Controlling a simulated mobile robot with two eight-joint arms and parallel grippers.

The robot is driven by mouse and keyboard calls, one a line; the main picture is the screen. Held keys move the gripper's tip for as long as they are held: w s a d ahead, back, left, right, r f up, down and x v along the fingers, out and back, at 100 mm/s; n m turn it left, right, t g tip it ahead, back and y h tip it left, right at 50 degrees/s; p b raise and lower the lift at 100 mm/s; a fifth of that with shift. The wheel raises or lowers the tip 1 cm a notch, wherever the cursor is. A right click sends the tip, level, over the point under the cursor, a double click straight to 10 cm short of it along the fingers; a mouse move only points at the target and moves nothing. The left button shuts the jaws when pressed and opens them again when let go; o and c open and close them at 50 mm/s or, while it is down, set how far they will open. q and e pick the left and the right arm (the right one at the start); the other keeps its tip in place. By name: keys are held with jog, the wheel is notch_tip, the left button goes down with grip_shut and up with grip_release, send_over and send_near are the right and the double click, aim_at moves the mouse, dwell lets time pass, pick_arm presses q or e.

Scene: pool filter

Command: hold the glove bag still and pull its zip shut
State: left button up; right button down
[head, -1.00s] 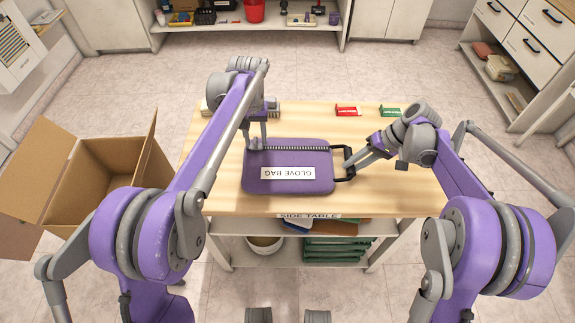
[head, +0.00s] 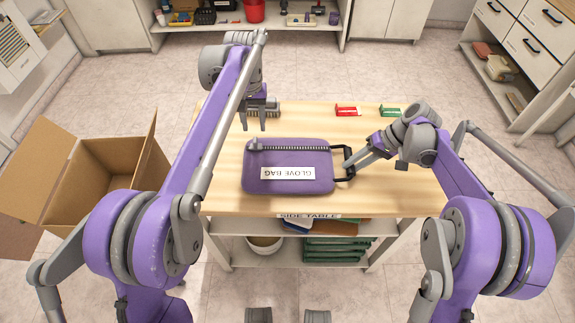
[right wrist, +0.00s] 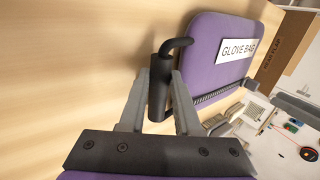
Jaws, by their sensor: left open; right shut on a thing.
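The purple glove bag (head: 290,185) lies flat on the side table, its white label (head: 281,173) upside down in the head view. Its zip (head: 295,146) runs along the far edge; a small grey piece, perhaps the zip pull (head: 254,145), sits at the zip's left end. My right gripper (head: 348,171) is shut on the black handle (head: 344,156) at the bag's right side; the handle also shows between the fingers in the right wrist view (right wrist: 157,88). My left gripper (head: 263,124) is open and empty, just beyond the zip's left end, apart from the bag.
The wooden side table (head: 405,190) has free room right of the bag. A red item (head: 346,111) and a green item (head: 389,112) lie at its far edge, with a brush-like item (head: 266,108) behind my left gripper. An open cardboard box (head: 95,175) stands to the left.

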pick_arm(q)
jog(key=shift+r, duration=0.1)
pick_arm(e)
jog(key=c, duration=0.5)
grip_release()
jog(key=shift+r, duration=0.1)
jog(key=v, duration=1.2)
jog(key=shift+s, duration=0.1)
